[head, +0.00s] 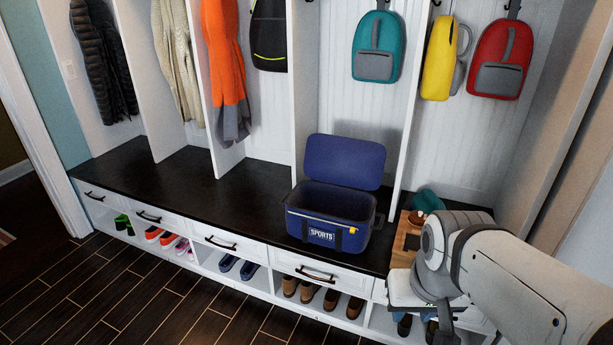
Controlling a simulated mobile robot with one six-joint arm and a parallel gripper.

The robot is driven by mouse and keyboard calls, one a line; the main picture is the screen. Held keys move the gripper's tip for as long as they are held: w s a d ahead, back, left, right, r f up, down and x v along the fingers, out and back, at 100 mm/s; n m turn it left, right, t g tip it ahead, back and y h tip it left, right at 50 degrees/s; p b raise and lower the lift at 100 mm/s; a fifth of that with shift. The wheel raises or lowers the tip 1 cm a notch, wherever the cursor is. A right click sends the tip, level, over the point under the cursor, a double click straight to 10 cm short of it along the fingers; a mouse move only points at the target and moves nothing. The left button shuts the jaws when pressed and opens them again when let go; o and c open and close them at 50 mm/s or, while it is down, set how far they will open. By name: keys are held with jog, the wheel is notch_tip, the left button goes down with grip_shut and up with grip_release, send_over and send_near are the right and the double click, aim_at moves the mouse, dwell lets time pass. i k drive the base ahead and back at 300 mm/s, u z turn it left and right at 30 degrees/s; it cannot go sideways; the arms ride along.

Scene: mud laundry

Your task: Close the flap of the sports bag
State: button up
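The blue sports bag (316,236) stands upright on the dark bench top, right of the middle. Its front carries a "SPORTS" label and a yellow tag. Its flap (344,160) is raised at the back, leaning slightly backward, so the bag is open. The inside looks dark and I see nothing in it. My arm comes in from the right edge, and its end is to the right of the bag and apart from it. My gripper (443,328) shows only in part at the bottom, below my wrist; its fingertips are not clear.
The dark bench top (190,170) is clear left of the bag. A wooden box (402,243) and a teal item (425,201) sit to its right, partly behind my arm. A white divider (406,100) rises behind the bag. Backpacks and coats hang above; shoes fill the cubbies below.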

aim_at(356, 163)
jog(key=u, duration=0.15)
jog(key=k, duration=0.65)
jog(key=u, duration=0.6)
jog(key=i, duration=0.95)
jog(key=u, duration=0.4)
jog(key=i, duration=0.95)
jog(key=z, duration=0.7)
jog(key=i, duration=0.6)
jog(key=z, duration=0.65)
jog(key=i, duration=0.5)
jog(key=u, duration=0.1)
